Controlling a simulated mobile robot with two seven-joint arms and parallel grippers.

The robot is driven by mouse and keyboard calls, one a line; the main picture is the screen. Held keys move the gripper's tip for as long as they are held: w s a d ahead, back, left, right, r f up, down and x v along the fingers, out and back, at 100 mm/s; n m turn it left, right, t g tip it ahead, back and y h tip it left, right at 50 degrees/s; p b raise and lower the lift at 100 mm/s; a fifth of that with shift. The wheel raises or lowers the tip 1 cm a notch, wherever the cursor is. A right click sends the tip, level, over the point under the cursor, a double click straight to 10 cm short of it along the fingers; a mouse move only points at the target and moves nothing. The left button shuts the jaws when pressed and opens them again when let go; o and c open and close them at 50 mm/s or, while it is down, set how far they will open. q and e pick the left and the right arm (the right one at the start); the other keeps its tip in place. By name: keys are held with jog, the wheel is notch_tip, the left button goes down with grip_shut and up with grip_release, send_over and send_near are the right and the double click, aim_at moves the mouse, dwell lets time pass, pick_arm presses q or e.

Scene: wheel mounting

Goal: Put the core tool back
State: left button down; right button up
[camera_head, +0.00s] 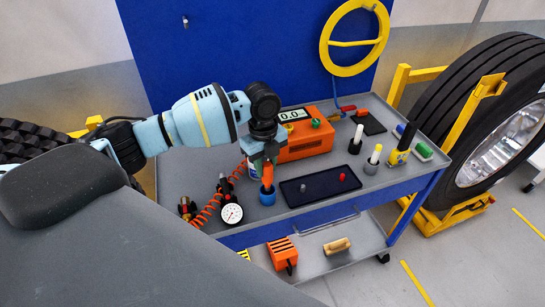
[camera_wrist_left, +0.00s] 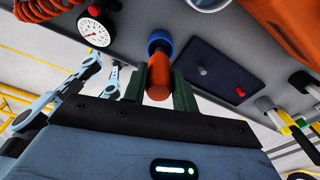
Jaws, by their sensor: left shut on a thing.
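The core tool, with an orange handle (camera_head: 267,177), stands roughly upright at a small blue cup (camera_head: 267,194) on the cart's top. Its lower end meets the cup's mouth; how deep it sits inside is hidden. My left gripper (camera_head: 266,161) comes down from above and is shut on the handle. In the left wrist view the orange handle (camera_wrist_left: 158,75) is between the two dark green fingers, with the blue cup (camera_wrist_left: 160,41) just beyond it. My right gripper does not show clearly in either view.
A pressure gauge (camera_head: 231,214) with an orange coiled hose lies left of the cup. A dark tray (camera_head: 320,187) with small caps is close on the right. An orange box with a display (camera_head: 308,140) stands behind. Markers and bottles fill the cart's right side.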

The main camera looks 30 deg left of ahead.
aim_at(266, 177)
pick_arm(q)
jog(key=shift+r, duration=0.15)
jog(key=shift+f+b, duration=0.3)
jog(key=shift+f, duration=1.7)
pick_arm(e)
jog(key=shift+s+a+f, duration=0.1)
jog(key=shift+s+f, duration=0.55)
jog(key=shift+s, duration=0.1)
pick_arm(q)
jog(key=shift+f, duration=0.65)
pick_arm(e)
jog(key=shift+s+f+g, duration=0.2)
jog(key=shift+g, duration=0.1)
pick_arm(q)
jog(key=c, duration=1)
grip_release()
jog(key=shift+c, duration=0.2)
jog(key=shift+r, duration=0.1)
jog(key=r, duration=0.7)
jog(key=shift+w+a+r, duration=0.15)
jog(key=shift+a+r, duration=0.05)
jog(key=shift+r, duration=0.2)
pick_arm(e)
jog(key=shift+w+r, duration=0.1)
